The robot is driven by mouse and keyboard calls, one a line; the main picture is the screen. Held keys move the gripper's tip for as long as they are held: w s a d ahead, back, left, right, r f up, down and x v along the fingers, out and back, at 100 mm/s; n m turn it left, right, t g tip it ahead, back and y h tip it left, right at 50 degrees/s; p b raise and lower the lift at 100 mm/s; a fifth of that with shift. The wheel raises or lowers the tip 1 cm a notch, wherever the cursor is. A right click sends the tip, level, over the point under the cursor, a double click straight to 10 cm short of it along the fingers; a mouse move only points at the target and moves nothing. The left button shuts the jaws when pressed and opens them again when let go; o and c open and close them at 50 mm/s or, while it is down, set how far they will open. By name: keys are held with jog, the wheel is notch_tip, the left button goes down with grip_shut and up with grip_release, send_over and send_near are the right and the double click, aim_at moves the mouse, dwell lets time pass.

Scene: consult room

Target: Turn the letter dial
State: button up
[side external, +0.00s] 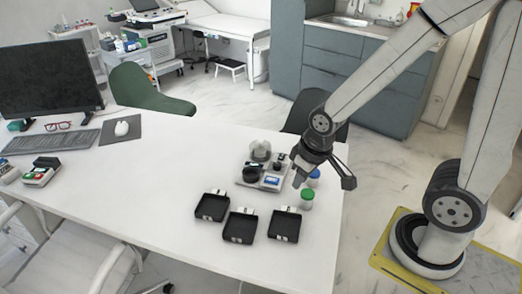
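A small pale device (262,186) stands on the white table. It carries a large black round knob (251,174), a smaller dark knob (281,158) and a small blue panel (272,181). A grey-white rounded piece (260,151) shows at its back. Lettering is too small to read, so I cannot tell which knob is the letter dial. My gripper (322,184) hangs just right of the device, its fingers spread apart with nothing seen between them. It appears apart from the knobs, and hides part of the device's right side.
Bottles with a blue cap (314,175) and a green cap (307,194) stand close under my gripper. Black trays (212,207), (240,226) and (285,225) lie in front of the device. A monitor (48,78) and keyboard (50,141) are far left; the table's middle is clear.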

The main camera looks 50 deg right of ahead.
jog(key=o, duration=0.3)
jog(key=shift+w, duration=0.2)
jog(key=shift+o, duration=0.4)
jog(key=shift+w+d, duration=0.2)
jog(key=shift+w, duration=0.1)
jog(key=n+g, duration=0.3)
jog(key=n, duration=0.1)
send_over(277, 163)
jog(key=f, duration=1.2)
jog(key=shift+s+a+f, duration=0.15)
jog(key=shift+a+f, duration=0.15)
jog(key=shift+f, duration=0.1)
jog(key=shift+d+f+n, duration=0.2)
jog(key=shift+d+n, duration=0.1)
jog(key=shift+f, duration=3.9)
